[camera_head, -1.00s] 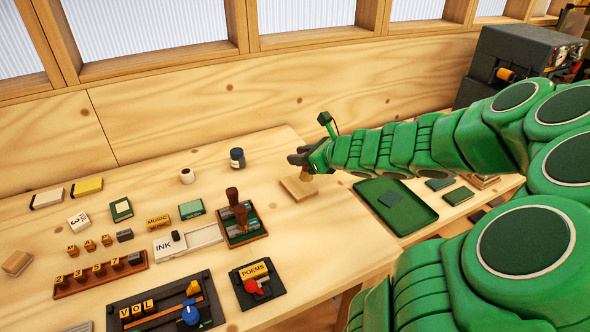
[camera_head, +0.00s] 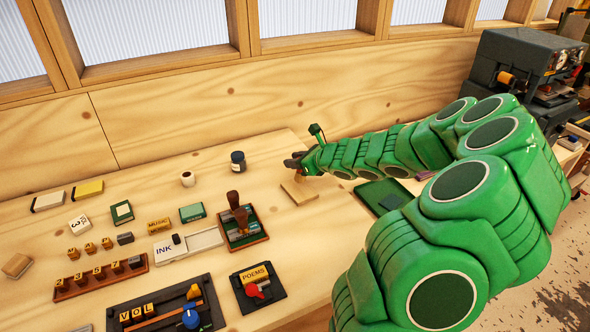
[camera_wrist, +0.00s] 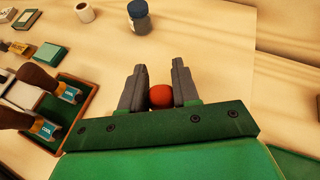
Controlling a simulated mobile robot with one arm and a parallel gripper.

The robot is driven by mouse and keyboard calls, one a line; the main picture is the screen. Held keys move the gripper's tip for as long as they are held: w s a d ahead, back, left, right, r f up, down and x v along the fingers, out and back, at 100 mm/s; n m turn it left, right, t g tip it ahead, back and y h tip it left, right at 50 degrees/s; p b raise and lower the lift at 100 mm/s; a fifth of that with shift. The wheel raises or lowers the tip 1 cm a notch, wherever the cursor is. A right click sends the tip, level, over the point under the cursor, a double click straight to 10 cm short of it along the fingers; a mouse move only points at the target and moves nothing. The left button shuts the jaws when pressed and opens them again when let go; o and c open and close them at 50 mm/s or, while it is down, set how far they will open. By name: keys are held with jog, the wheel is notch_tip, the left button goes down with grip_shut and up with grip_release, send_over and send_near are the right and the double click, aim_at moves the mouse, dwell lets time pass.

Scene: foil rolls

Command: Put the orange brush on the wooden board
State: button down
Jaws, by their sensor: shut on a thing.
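My gripper (camera_head: 294,163) is shut on the orange brush, whose round orange-red end (camera_wrist: 161,97) shows between the two grey fingers in the wrist view. The wooden board (camera_head: 300,193) is a small, flat, light-wood square on the bench. My gripper is above the board's back edge in the head view. The lower part of the brush is mostly hidden, and I cannot tell whether it touches the board. The board is not clearly visible in the wrist view.
A dark blue jar (camera_head: 238,162) and a white cup (camera_head: 188,179) stand left of the board. A stamp rack (camera_head: 243,240) with brown handles is at front left. A green tray (camera_head: 368,193) lies to the right, partly behind my arm.

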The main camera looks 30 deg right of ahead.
jog(key=shift+w+f, duration=0.2)
jog(key=shift+f, duration=0.4)
jog(key=shift+w+f, duration=0.2)
jog(key=shift+f, duration=1.2)
jog(key=shift+f, duration=0.1)
jog(key=c, duration=0.8)
grip_release()
jog(key=shift+d, duration=0.1)
